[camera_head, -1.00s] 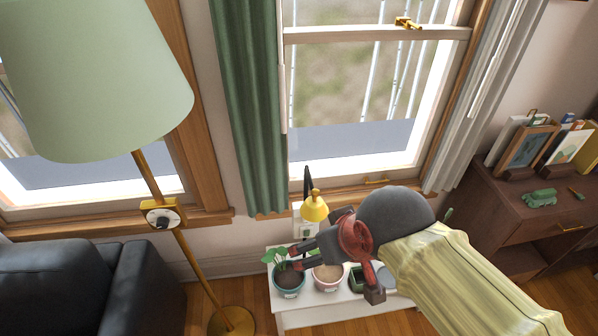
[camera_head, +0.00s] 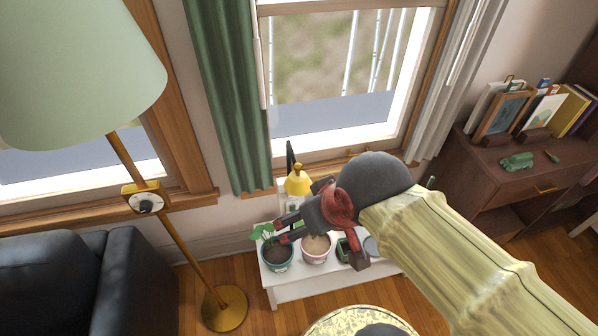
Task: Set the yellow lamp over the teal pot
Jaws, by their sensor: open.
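The yellow lamp (camera_head: 298,181) has a small dome shade on a dark arm and stands at the back of the white bench, by the window. The teal pot (camera_head: 278,260) holds dark soil and a green plant; it sits at the bench's left end, to the left of and nearer than the lamp. My gripper (camera_head: 273,232) is open, its dark fingers pointing left above the teal pot's plant, in front of and below the lamp shade. It appears empty. The gripper and arm hide part of the bench and the lamp's lower part.
A pink pot (camera_head: 317,249) and a small green pot (camera_head: 344,247) stand right of the teal pot on the white bench (camera_head: 290,291). A tall floor lamp (camera_head: 146,201) and dark sofa (camera_head: 130,275) are at left. A brown desk (camera_head: 487,177) is at right.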

